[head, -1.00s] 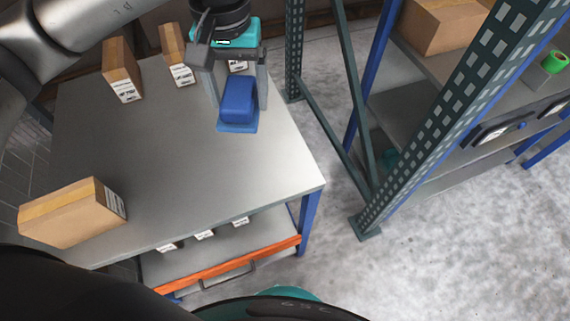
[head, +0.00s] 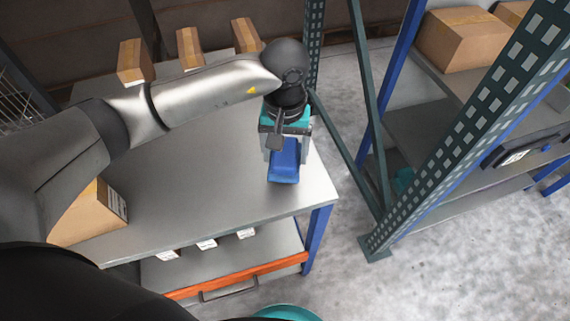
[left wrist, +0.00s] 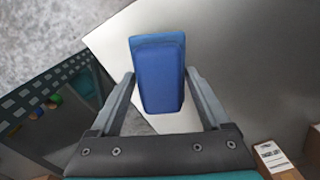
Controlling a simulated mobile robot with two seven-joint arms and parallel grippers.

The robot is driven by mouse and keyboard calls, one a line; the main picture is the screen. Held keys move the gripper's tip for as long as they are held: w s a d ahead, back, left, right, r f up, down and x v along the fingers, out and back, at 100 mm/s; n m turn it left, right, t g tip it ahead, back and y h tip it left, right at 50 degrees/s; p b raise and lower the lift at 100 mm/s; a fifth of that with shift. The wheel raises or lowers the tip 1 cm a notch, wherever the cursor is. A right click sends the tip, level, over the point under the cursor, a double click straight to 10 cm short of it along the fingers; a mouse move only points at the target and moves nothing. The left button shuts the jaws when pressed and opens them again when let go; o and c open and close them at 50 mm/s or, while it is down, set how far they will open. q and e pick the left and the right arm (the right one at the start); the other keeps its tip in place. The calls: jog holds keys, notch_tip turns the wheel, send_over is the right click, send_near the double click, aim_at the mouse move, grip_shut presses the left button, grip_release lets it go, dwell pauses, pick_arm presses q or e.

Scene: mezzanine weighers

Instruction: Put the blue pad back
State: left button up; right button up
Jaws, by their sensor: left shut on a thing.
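The blue pad (head: 284,160) is a small rounded block on a flat blue base, at the right side of the grey table (head: 190,185). My left gripper (head: 284,152) reaches over it from above and is shut on it. In the left wrist view the pad (left wrist: 160,85) lies between the two grey fingers, with the tabletop and the concrete floor beyond. I cannot tell whether the pad touches the tabletop or hangs just above it. My right gripper is not in view.
Several cardboard boxes stand on the table, three at the back and one (head: 90,215) at the front left, partly behind my arm. A green perforated rack post (head: 440,145) and shelving stand to the right. A lower shelf (head: 215,262) has an orange front rail.

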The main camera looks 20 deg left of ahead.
pick_arm(q)
jog(key=shift+f+b, duration=0.35)
jog(key=shift+f, duration=1.85)
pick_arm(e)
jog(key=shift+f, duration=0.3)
pick_arm(q)
jog(key=shift+f, duration=0.1)
jog(key=o, duration=0.9)
jog(key=shift+o, duration=1.3)
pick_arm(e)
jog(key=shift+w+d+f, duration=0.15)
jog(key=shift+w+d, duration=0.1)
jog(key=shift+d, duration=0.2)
